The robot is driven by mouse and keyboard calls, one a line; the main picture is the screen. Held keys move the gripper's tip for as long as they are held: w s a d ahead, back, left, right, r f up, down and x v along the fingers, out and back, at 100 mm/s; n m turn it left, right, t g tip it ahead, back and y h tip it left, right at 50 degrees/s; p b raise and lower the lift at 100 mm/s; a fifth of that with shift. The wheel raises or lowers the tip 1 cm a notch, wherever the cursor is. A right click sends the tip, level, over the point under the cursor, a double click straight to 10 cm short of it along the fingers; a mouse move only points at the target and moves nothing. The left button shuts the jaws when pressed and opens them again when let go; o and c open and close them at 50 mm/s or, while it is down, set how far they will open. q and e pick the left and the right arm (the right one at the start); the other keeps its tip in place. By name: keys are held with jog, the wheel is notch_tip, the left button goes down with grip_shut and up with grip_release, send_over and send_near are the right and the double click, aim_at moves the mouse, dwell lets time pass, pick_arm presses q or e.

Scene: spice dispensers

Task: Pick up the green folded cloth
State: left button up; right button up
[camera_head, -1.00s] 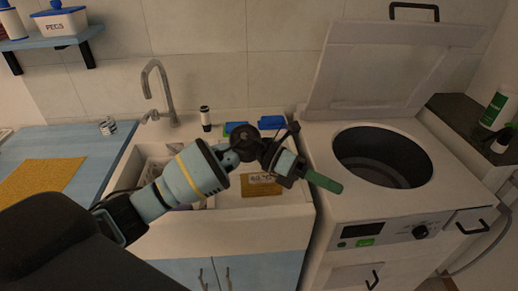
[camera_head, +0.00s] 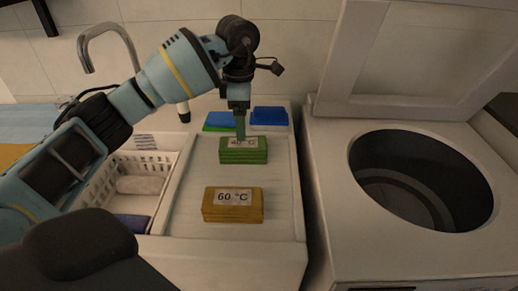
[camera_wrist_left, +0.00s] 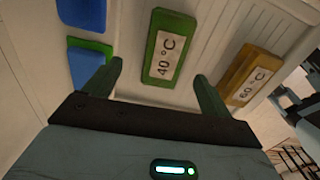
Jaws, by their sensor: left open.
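The green folded cloth (camera_head: 243,155) has a white "40 °C" label and lies on the pale ribbed draining surface of the sink unit. In the left wrist view the green cloth (camera_wrist_left: 153,72) lies just beyond the fingertips, between their lines. My left gripper (camera_head: 240,137) points down at the back part of the cloth and partly hides its label. In the left wrist view my left gripper (camera_wrist_left: 158,72) is open, with its two green fingers apart and nothing between them. Whether the fingertips touch the cloth cannot be told. My right gripper is not in view.
A yellow-brown "60 °C" cloth (camera_head: 232,207) lies in front of the green one. Blue folded items (camera_head: 270,116) lie behind it. A white basket (camera_head: 118,183) stands in the basin at left. The open-lidded washer (camera_head: 420,180) is at right. The tap (camera_head: 108,40) rises behind.

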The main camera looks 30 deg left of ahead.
aim_at(243, 143)
pick_arm(q)
jog(key=shift+f, duration=0.1)
jog(key=shift+s+f, duration=0.15)
jog(key=shift+f, duration=1.1)
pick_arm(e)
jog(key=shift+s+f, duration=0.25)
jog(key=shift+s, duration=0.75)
pick_arm(q)
jog(key=f, duration=0.5)
jog(key=shift+s+d, duration=0.2)
jog(key=shift+d, duration=0.1)
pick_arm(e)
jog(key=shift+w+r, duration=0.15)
